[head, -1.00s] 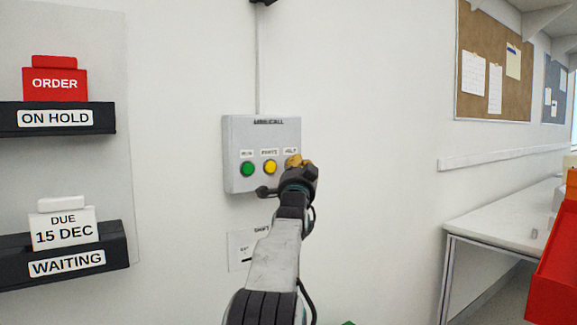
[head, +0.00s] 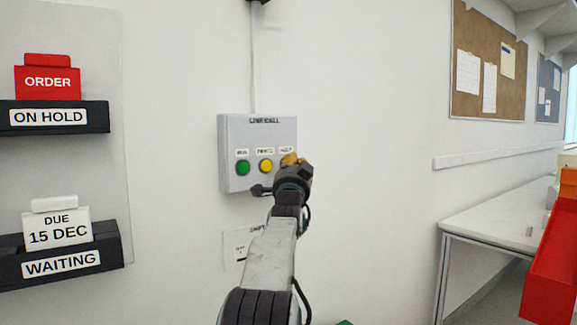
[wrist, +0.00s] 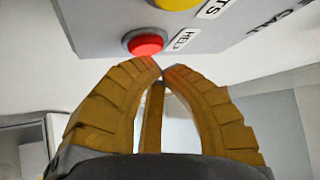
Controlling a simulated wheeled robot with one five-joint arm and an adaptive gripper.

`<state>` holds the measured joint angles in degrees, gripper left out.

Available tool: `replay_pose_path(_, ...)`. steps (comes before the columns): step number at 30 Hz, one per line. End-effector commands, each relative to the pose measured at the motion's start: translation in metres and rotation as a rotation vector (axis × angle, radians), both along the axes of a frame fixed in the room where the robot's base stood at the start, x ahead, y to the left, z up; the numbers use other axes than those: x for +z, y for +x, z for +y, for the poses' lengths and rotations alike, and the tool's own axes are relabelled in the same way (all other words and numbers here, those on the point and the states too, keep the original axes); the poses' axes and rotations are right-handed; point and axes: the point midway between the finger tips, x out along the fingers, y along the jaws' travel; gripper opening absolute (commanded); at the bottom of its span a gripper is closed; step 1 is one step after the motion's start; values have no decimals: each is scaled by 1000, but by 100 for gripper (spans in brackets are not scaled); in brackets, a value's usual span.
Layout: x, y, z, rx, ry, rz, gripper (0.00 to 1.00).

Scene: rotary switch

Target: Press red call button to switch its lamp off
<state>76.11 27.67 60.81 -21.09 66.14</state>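The grey call box (head: 230,150) is fixed to the white wall, with a green button (head: 242,168) and a yellow button (head: 265,166) showing in the head view. The red button is hidden there behind my gripper (head: 290,159). In the wrist view the red button (wrist: 146,43), labelled HELP, looks bright red. My gripper (wrist: 158,68) has its yellow fingers together at the tips, with nothing between them. The tips are just below the red button in that picture and carry a reddish tint. I cannot tell whether they touch it.
A small sign (head: 234,248) is on the wall below the box. Black holders with ORDER (head: 48,83) and DUE 15 DEC (head: 57,230) cards are at the left. A white bench (head: 490,222) and a red bin (head: 553,265) are at the right.

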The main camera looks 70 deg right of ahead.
Motion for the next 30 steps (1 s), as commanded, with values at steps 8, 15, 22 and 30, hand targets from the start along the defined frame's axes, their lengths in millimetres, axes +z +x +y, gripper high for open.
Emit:
replay_pose_path(8,0,0,0,0,0,0,0)
replay_pose_path(15,0,0,0,0,0,0,0)
replay_pose_path(22,0,3,-3,4,0,2,0)
replay_pose_path(30,0,7,-6,7,-1,3,0)
